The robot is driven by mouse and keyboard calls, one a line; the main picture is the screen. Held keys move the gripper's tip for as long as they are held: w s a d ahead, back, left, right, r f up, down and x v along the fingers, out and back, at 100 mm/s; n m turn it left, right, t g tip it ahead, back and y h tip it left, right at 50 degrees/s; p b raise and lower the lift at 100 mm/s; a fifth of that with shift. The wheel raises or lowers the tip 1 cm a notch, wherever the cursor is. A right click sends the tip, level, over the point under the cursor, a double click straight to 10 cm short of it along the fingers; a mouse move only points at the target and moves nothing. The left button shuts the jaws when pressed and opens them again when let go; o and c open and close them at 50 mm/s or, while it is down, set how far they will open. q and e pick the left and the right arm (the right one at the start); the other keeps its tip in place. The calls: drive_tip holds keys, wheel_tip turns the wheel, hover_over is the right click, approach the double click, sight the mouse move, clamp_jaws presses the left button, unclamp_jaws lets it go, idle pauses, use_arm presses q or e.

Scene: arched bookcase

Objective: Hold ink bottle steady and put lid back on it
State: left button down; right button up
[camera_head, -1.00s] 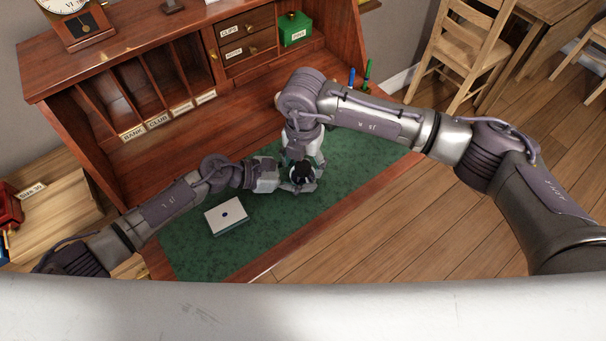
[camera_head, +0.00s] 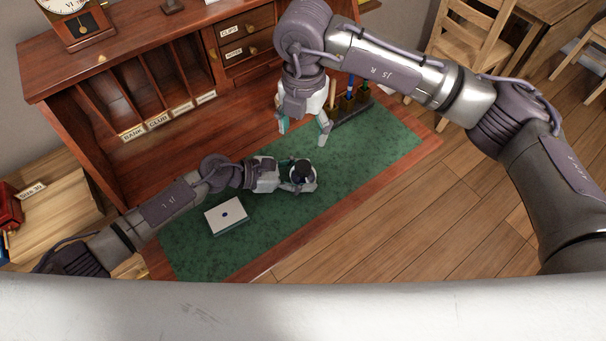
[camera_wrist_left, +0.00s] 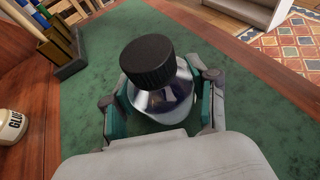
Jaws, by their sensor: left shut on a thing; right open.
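The ink bottle (camera_wrist_left: 163,103) is clear glass with dark ink and stands on the green mat. My left gripper (camera_head: 303,180) is shut around its body from the left; in the left wrist view the fingers (camera_wrist_left: 164,106) press on both sides of it. The black ribbed lid (camera_wrist_left: 147,61) sits on top of the bottle's neck; it also shows in the head view (camera_head: 301,167). In the left wrist view the lid looks slightly tilted; I cannot tell how tight it is. My right gripper (camera_head: 302,133) is open and empty, above and behind the bottle.
A white box (camera_head: 226,215) with a dark dot lies on the green mat (camera_head: 375,150). A dark pen holder (camera_head: 352,108) stands at the back right. A jar marked GLUE (camera_wrist_left: 12,126) is at the left wrist view's edge. Pigeonholes (camera_head: 150,90) line the back. The mat's right part is clear.

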use_arm(q)
drive_tip(key=shift+c, duration=1.2)
unclamp_jaws()
drive_tip(key=shift+a, duration=0.15)
drive_tip(key=v, duration=1.1)
drive_tip(key=shift+s+a+r, duration=0.15)
drive_tip(key=shift+a, duration=0.25)
